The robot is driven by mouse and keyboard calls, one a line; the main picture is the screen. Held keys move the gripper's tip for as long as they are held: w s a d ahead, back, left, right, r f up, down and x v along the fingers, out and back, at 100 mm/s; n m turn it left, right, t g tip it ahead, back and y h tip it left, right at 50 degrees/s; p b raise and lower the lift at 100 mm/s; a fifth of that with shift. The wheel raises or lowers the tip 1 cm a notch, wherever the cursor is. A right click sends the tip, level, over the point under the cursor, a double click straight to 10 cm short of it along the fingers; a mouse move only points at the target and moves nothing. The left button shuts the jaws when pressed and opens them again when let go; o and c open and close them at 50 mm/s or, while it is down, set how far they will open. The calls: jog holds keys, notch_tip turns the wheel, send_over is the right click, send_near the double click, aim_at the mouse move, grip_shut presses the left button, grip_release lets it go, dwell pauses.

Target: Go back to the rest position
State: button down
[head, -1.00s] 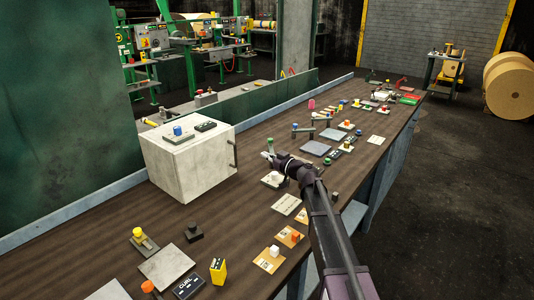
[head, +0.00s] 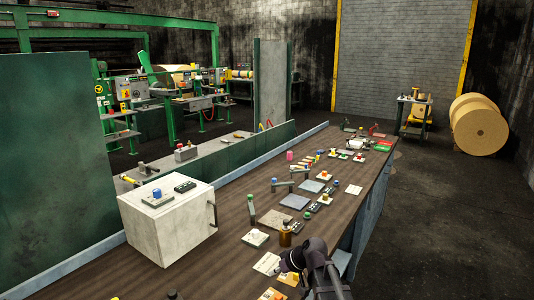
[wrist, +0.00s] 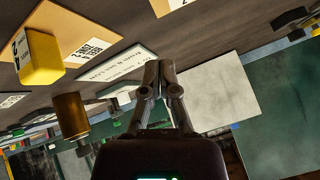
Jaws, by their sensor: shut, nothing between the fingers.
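My gripper (head: 290,270) is low in the head view, by the near right part of the long brown workbench (head: 222,250). In the wrist view its two fingers (wrist: 158,72) are together at the tips, with nothing between them. A brown bottle-like cylinder (head: 285,236) stands on the bench just beyond my gripper; a brown cylinder (wrist: 70,116) also shows left of the fingers in the wrist view. A green-topped lever (head: 251,208) stands farther left.
A pale box (head: 165,235) with a side handle stands on the bench's left. Several plates, buttons and levers lie along the bench. In the wrist view a yellow block (wrist: 40,58) is at left. The floor (head: 440,220) right of the bench is open.

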jog(key=s+d+m+h, duration=0.1)
jog(key=s+d, duration=0.1)
jog(key=s+d+f+m+g+h+p, duration=0.1)
jog(key=s+d, duration=0.1)
jog(key=s, duration=0.1)
jog(key=s+d+m+h, duration=0.1)
jog(key=s+d, duration=0.1)
jog(key=s, duration=0.1)
jog(key=shift+d+f+g+h+p, duration=0.15)
jog(key=shift+d+g+h+p, duration=0.15)
jog(key=shift+d+g+h, duration=0.1)
jog(key=s+d+m+g+h+p, duration=0.1)
jog(key=s+d+m+h, duration=0.2)
jog(key=s+d, duration=0.4)
jog(key=shift+s+d+m+g+h, duration=0.35)
jog(key=shift+d+m+g+h, duration=0.05)
jog(key=shift+m, duration=0.1)
